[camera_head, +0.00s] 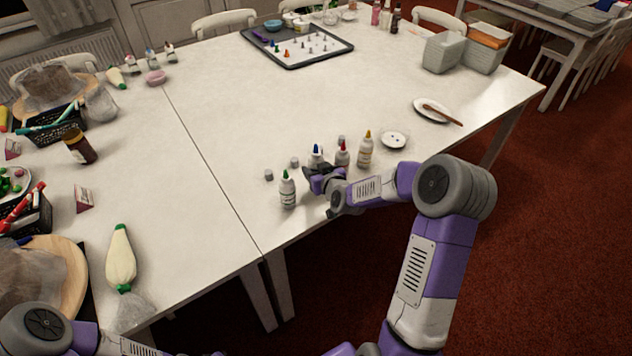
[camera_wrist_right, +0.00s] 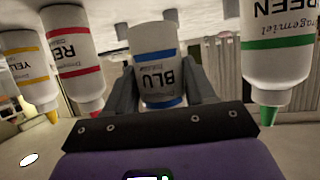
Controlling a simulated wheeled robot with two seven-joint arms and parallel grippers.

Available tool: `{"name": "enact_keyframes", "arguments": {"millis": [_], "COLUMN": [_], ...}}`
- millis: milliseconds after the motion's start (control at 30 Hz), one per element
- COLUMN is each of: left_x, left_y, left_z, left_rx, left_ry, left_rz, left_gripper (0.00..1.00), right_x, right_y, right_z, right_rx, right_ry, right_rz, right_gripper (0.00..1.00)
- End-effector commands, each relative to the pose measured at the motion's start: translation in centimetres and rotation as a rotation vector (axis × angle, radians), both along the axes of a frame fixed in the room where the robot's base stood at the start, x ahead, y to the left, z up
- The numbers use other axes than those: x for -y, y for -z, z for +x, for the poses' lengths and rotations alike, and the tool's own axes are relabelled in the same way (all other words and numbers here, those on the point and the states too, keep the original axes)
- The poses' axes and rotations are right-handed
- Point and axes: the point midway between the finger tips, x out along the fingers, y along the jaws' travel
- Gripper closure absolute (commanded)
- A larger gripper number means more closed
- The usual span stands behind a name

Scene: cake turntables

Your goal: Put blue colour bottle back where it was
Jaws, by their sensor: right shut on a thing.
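The blue colour bottle (camera_head: 316,152), white with a blue cap, is upright near the table's front edge. In the right wrist view, which is upside down, its blue-banded label (camera_wrist_right: 157,75) shows between my fingers. My right gripper (camera_head: 317,171) is shut on it; its fingers (camera_wrist_right: 158,90) press both sides. I cannot tell whether the bottle's base touches the table. The green bottle (camera_head: 287,189) stands to its left, and the red bottle (camera_head: 342,155) and yellow bottle (camera_head: 365,149) stand to its right. My left gripper is out of view.
Small grey caps (camera_head: 269,175) lie behind the bottles. A small white dish (camera_head: 394,140) and a plate with a brown utensil (camera_head: 431,112) are to the right. The white table's (camera_head: 250,100) middle is clear. A piping bag (camera_head: 120,260) lies at left.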

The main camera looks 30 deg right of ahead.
Motion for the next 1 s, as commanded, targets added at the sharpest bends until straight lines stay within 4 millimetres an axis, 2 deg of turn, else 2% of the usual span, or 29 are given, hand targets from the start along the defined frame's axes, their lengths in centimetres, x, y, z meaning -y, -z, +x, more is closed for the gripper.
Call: {"name": "enact_keyframes", "arguments": {"millis": [300, 700, 733, 867, 900, 1000], "left_x": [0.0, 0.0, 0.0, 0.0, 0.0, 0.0], "left_y": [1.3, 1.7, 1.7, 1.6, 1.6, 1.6], "left_z": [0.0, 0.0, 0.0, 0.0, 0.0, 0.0], "left_rx": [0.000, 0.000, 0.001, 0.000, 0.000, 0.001], "left_ry": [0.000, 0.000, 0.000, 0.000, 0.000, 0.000], "left_rz": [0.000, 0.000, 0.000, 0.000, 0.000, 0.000], "left_gripper": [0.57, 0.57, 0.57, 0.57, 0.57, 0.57], "right_x": [0.0, 0.0, 0.0, 0.0, 0.0, 0.0], "right_y": [3.7, 4.2, 4.2, 4.1, 4.1, 4.1], "right_z": [0.0, 0.0, 0.0, 0.0, 0.0, 0.0], "right_rx": [0.002, 0.004, 0.002, 0.002, 0.002, 0.002], "right_ry": [0.000, 0.000, 0.000, 0.000, 0.000, 0.000], "right_rz": [0.001, -0.001, 0.000, 0.000, 0.000, 0.000], "right_gripper": [0.57, 0.57, 0.44, 0.24, 0.20, 0.20]}}
